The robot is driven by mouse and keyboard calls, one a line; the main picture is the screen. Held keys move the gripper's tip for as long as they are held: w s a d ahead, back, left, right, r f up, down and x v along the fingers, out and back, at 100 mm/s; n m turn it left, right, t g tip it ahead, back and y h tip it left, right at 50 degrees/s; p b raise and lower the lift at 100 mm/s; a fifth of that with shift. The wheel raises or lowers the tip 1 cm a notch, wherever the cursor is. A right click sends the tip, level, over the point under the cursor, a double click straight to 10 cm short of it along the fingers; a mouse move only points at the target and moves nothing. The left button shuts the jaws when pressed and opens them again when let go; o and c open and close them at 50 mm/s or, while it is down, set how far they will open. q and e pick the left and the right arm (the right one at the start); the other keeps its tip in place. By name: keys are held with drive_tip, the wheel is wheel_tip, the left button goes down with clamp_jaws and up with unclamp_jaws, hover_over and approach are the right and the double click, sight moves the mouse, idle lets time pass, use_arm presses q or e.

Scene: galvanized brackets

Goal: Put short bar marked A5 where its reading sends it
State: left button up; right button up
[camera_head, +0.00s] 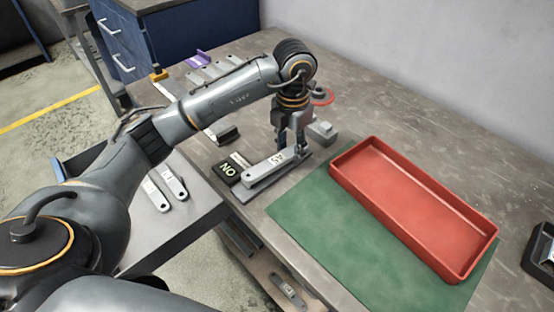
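The short bar marked A5 (264,171) lies on a grey gauge fixture (244,194) near the table's front edge. A small black display (227,171) by its left end shows NO in pale green letters. My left gripper (291,148) points down at the bar's far right end, with its fingers close to the bar. I cannot tell whether they touch or grip it. A red tray (345,161), empty, stands on a green mat (305,225) to the right. My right gripper is not in view.
Two light bars (174,185) lie on a grey surface at the left. Several grey bars (213,70) and a purple piece (198,58) lie at the back. A grey block (323,131) stands just beyond the gripper. A dark device (541,251) sits at the right edge.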

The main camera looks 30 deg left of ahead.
sight(278, 164)
use_arm(q)
clamp_jaws()
drive_tip(key=shift+r, duration=0.15)
drive_tip(key=shift+r, duration=0.55)
drive_tip(key=s+r, duration=1.1)
drive_tip(key=s, duration=0.3)
drive_tip(key=shift+a+r, duration=0.3)
drive_tip(key=shift+a, duration=0.05)
